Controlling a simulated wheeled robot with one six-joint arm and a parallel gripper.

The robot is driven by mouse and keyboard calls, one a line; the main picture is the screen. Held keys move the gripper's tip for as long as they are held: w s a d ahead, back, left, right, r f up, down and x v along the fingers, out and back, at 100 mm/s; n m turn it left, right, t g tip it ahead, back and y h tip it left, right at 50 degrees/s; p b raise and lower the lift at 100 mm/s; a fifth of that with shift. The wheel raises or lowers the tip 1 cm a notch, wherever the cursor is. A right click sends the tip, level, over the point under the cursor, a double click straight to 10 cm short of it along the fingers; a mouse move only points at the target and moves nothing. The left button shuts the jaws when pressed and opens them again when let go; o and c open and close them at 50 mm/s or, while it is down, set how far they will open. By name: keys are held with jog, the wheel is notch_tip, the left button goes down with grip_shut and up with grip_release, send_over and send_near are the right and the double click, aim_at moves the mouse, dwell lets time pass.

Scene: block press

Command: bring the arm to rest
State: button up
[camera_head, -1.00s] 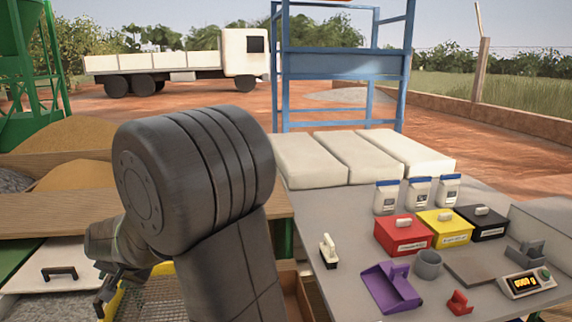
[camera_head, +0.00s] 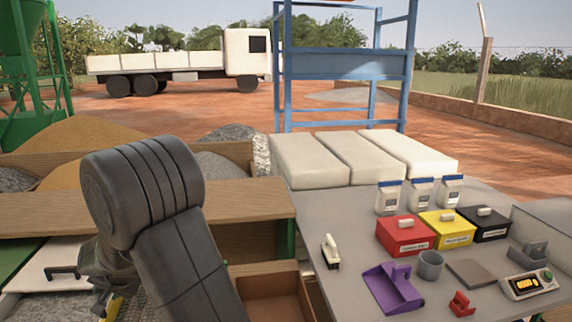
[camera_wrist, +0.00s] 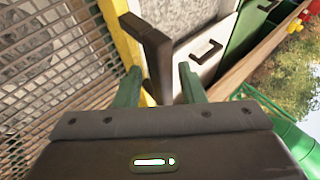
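My gripper (camera_wrist: 159,70) shows in the wrist view with its two green fingers spread apart. A dark angular handle (camera_wrist: 150,42) stands between and beyond the fingers. A gap shows between it and the right finger, so I see no grip on it. The handle is beside a yellow frame edge (camera_wrist: 122,42) and a wire mesh (camera_wrist: 60,75). In the head view my dark arm (camera_head: 145,195) fills the lower left, and my wrist (camera_head: 105,270) is low behind it. The fingertips are mostly hidden there.
A grey table (camera_head: 345,290) at right holds a purple scoop (camera_head: 390,290), a grey cup (camera_head: 430,264), red (camera_head: 403,236), yellow and black boxes, and a scale (camera_head: 527,285). A wooden shelf (camera_head: 245,208) lies behind my arm. A white panel with a black handle (camera_wrist: 206,50) is near the gripper.

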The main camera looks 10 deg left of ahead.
jog(key=shift+w+a+f, duration=0.1)
jog(key=shift+a+f, duration=0.25)
jog(key=shift+a, duration=0.05)
jog(key=w+d+r+p, duration=0.1)
jog(key=d+r+p, duration=0.3)
jog(key=r, duration=0.3)
jog(key=w+d+r+p, duration=0.2)
jog(key=d+r+p, duration=0.15)
jog(key=r, duration=0.35)
jog(key=w+d+r+y+b, duration=0.2)
jog(key=d+r+b, duration=0.2)
jog(key=d, duration=0.4)
jog(key=w+d+r+m+y+b, duration=0.1)
jog(key=w+d+r+y+b, duration=0.1)
jog(key=d, duration=0.6)
jog(key=shift+d+r+g+y+b, duration=0.35)
jog(key=shift+r+y+b, duration=0.25)
jog(key=shift+r+b, duration=0.5)
jog(key=shift+f, duration=0.1)
